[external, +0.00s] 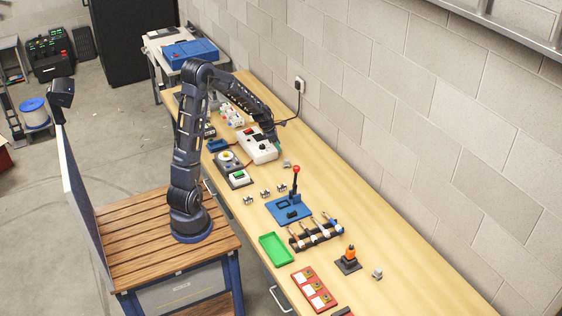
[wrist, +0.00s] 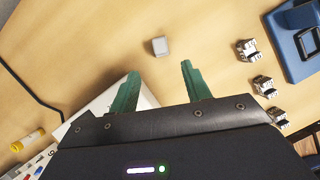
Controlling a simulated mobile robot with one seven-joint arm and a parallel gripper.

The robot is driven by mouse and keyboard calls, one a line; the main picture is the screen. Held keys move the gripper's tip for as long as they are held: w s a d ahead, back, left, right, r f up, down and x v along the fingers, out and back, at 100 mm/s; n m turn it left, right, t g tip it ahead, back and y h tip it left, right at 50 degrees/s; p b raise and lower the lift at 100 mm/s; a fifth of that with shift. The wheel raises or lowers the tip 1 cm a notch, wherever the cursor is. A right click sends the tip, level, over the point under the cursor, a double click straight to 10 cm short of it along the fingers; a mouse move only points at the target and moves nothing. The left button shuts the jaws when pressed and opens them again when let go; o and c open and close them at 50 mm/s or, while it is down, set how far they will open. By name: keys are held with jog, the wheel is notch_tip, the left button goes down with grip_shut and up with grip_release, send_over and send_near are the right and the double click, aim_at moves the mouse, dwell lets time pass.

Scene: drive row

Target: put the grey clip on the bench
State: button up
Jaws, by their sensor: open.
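My gripper (wrist: 160,82) has its two teal fingers spread with nothing between them. In the external view it (external: 277,137) hangs low over the bench (external: 345,205), by the white box. A small grey block (wrist: 159,46), perhaps the grey clip, lies on the bench just beyond the fingertips, apart from them. It also shows in the external view (external: 286,163), near the white box. Three small metallic pieces (wrist: 265,86) lie in a row to its right; they also show in the external view (external: 265,193). I cannot tell for certain which piece is the clip.
The white box (external: 262,150) stands close under my gripper; a black cable (wrist: 35,88) runs at left. A blue base with a red-knobbed lever (external: 290,208), a green tray (external: 276,250) and another small grey piece (external: 377,273) are farther along. Bench near the wall is clear.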

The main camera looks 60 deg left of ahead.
jog(key=s+d+r+m+y, duration=0.1)
jog(key=s+d+r+m, duration=1.25)
jog(key=r+m, duration=0.25)
jog(key=s+d+r+m, duration=0.2)
jog(key=s+d+m, duration=0.1)
jog(key=s+m, duration=0.4)
jog(key=s+d+r+m, duration=0.3)
jog(key=s+m, duration=0.5)
jog(key=s, duration=0.4)
jog(key=shift+d+r+y, duration=0.15)
jog(key=shift+r+y, duration=0.05)
jog(key=shift+y, duration=0.2)
